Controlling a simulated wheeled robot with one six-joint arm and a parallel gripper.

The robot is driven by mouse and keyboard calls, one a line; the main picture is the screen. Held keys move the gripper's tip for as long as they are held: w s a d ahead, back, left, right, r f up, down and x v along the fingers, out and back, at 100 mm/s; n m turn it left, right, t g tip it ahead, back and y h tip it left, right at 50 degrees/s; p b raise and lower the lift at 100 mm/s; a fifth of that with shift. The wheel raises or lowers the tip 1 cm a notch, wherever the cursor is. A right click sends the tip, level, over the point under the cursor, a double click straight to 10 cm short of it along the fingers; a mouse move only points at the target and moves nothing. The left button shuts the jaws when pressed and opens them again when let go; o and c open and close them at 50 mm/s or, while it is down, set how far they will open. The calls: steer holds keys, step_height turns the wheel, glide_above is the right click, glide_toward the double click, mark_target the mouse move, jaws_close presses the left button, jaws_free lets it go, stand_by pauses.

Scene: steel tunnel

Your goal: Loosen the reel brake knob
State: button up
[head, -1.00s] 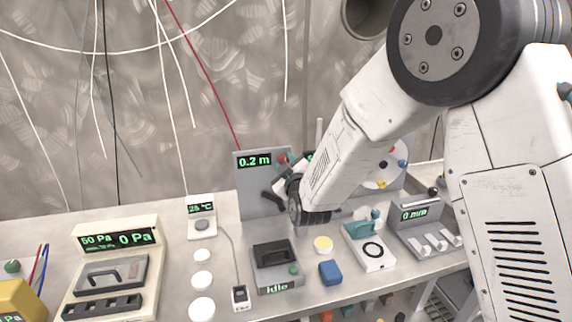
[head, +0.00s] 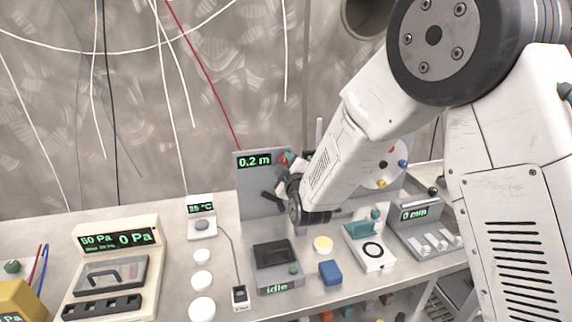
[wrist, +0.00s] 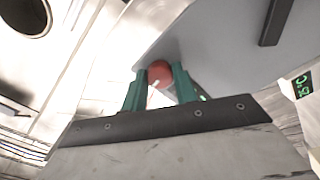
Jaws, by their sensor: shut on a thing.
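The red, round brake knob (wrist: 159,73) sits between the two green fingers of my gripper (wrist: 161,87) in the wrist view. The fingers are shut on it from both sides. In the head view the red knob (head: 282,159) shows as a small patch at the right of the grey reel panel (head: 252,183), which reads 0.2 m. My gripper (head: 286,161) is at the panel's face there, partly hidden by my wrist. A pale mark shows on the knob in the wrist view.
A black handle (head: 271,197) sticks out of the panel just below my gripper. A white disc with coloured knobs (head: 375,172) stands behind my arm.

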steer(key=o, duration=1)
steer(key=shift+c, duration=0.2)
steer(key=v, duration=0.8)
steer(key=shift+f, duration=0.1)
step_height(320, 180, down, 8)
steer(key=s+m+g, duration=0.2)
steer(key=g, duration=0.3)
steer(key=s+d+f+m+g+h, duration=0.25)
steer(key=s+d+g, duration=0.2)
steer(key=s, duration=0.25)
steer(key=s+d+r+m+g, duration=0.2)
steer(key=s+d+r, duration=0.4)
steer(key=s, duration=0.3)
steer(key=s+d+r+m+g+h, duration=0.1)
steer(key=s+d+r+m+g, duration=0.1)
steer(key=s+d+r+m, duration=0.2)
steer(key=s+d+r+m+g+h, duration=0.1)
steer(key=s+d+r+m, duration=0.3)
steer(key=s+d+r, duration=0.5)
steer(key=shift+s+d+g, duration=0.75)
steer(key=shift+s+d, duration=0.5)
steer(key=shift+s, duration=2)
